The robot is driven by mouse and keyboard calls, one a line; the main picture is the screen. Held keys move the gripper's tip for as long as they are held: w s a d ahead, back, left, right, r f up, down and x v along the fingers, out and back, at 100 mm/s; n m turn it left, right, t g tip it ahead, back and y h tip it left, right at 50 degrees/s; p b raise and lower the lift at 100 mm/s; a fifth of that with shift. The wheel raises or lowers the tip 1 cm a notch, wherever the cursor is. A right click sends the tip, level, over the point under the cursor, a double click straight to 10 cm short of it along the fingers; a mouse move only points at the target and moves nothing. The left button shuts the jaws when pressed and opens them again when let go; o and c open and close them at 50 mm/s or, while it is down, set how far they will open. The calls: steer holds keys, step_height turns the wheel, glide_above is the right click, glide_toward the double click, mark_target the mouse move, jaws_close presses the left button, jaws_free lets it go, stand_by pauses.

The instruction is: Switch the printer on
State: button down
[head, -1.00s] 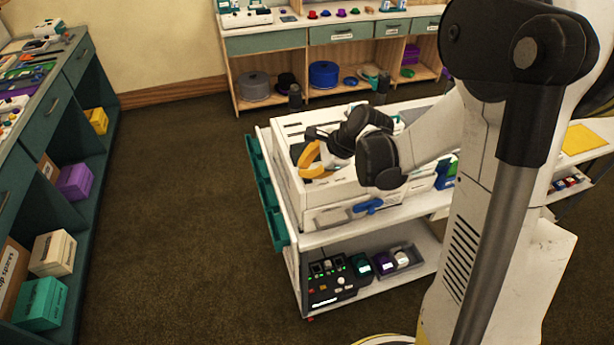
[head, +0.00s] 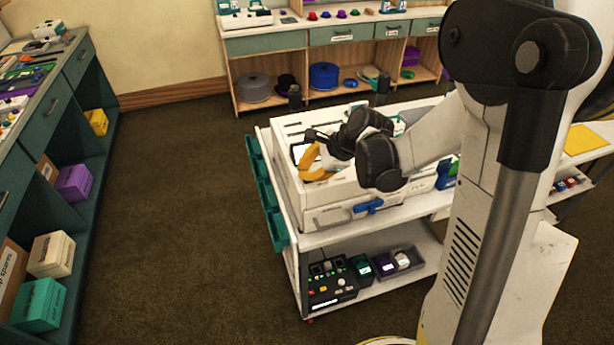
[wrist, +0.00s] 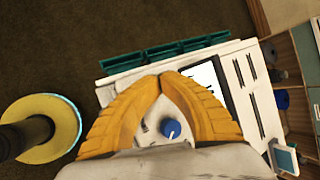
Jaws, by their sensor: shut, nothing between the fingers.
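The printer is a large white box (head: 335,195) on a white cart, with a top panel and slots. A screen on its top is lit white in the wrist view (wrist: 205,74); in the head view it shows partly behind my fingers. My gripper (head: 309,158) has yellow fingers, shut and empty, over the printer's top beside the screen. In the wrist view its fingertips (wrist: 160,79) meet. A round blue knob (wrist: 171,129) with a white mark shows between the fingers. A blue part (head: 368,206) sits on the printer's front. Contact between fingertips and printer cannot be told.
Teal bins (head: 265,190) hang on the cart's left side. A black control box (head: 331,284) and small bins stand on its lower shelf. A teal bench (head: 55,130) is at left, a wooden shelf unit (head: 330,50) behind. The brown floor between is clear.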

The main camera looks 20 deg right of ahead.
steer(key=shift+d+r, duration=0.1)
steer(key=shift+r, duration=0.25)
step_height(320, 180, up, 6)
steer(key=p, duration=0.4)
steer(key=shift+r+p, duration=0.1)
steer(key=shift+p, duration=0.25)
stand_by(0.9)
